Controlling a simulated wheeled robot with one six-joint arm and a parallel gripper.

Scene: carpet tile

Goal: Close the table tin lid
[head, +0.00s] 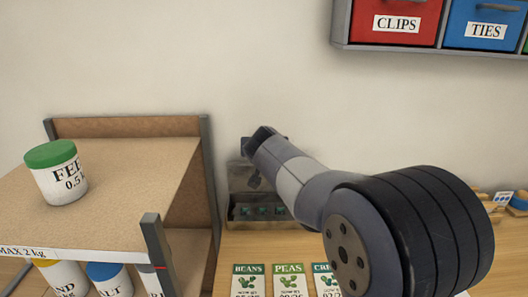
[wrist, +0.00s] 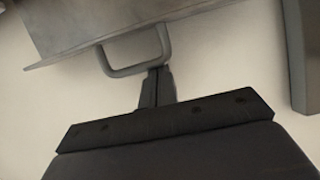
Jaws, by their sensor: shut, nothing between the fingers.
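The table tin (head: 240,224) is a grey metal box on the wooden table, partly hidden behind my arm. Its lid (head: 238,178) stands raised against the wall side, so the tin is open, with small teal-topped things inside. In the wrist view the lid (wrist: 85,22) shows as a grey plate with a loop handle (wrist: 128,70). My gripper (head: 252,143) is above the tin near the lid's upper edge. In the wrist view its fingers (wrist: 157,75) are shut and empty, close to the handle's corner; I cannot tell whether they touch it.
A shelf unit (head: 120,165) stands left, bearing a green-lidded tub (head: 56,173), with more tubs below. Seed packets (head: 289,279) lie at the table front. A bin rack with a red CLIPS bin (head: 395,22) and blue TIES bin (head: 484,24) hangs upper right. The wall is close behind the tin.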

